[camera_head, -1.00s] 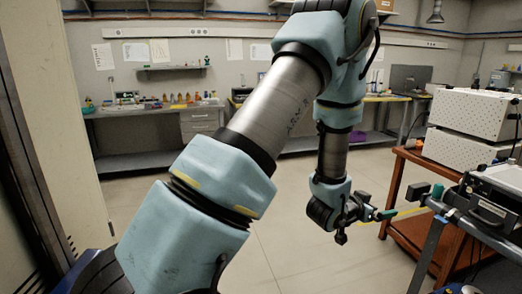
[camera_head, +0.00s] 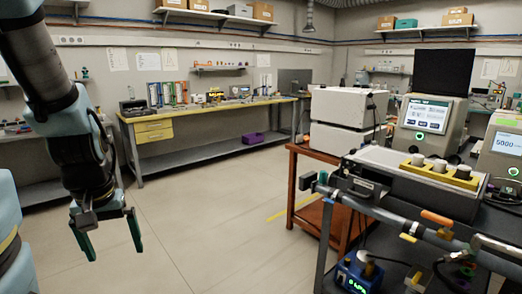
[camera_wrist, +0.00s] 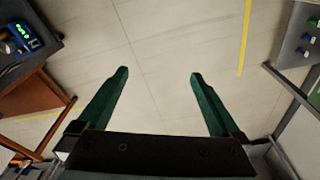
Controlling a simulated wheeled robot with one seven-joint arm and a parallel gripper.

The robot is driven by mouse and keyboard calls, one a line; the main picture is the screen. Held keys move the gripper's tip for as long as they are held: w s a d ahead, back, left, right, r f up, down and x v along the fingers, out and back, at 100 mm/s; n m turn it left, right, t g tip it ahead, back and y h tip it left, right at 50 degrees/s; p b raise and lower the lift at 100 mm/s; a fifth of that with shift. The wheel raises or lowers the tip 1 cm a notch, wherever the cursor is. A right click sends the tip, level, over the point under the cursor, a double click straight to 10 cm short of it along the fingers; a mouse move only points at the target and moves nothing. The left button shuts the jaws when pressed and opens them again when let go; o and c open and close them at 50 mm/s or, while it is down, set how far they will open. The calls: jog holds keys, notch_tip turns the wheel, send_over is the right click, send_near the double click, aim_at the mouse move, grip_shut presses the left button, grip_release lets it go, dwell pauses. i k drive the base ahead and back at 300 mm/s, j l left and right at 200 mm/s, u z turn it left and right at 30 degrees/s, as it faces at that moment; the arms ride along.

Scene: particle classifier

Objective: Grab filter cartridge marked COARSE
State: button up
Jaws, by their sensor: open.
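A yellow holder (camera_head: 437,177) stands on the grey bench at the right in the head view. Three small cylinders, white to grey (camera_head: 440,165), sit upright in it in a row. They may be the filter cartridges, but no COARSE mark can be read at this size. My gripper (camera_head: 110,240) is open and empty, pointing down over the floor at the left, far from the holder. Its two green fingers also show in the wrist view (camera_wrist: 159,75), wide apart with only floor between them.
An instrument with a lit screen (camera_head: 426,117) stands behind the holder, and another reading 5000 (camera_head: 508,143) is at right. White boxes (camera_head: 345,120) sit on a brown table (camera_head: 300,150). A rail (camera_head: 395,217) runs along the bench front. Floor between is clear.

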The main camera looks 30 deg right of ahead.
aim_at(418, 160)
jog(key=i+l+z, duration=0.1)
jog(key=l, duration=0.25)
jog(key=i+l+z, duration=0.1)
jog(key=l, duration=0.25)
jog(key=i+l+z, duration=0.1)
jog(key=i+l, duration=0.2)
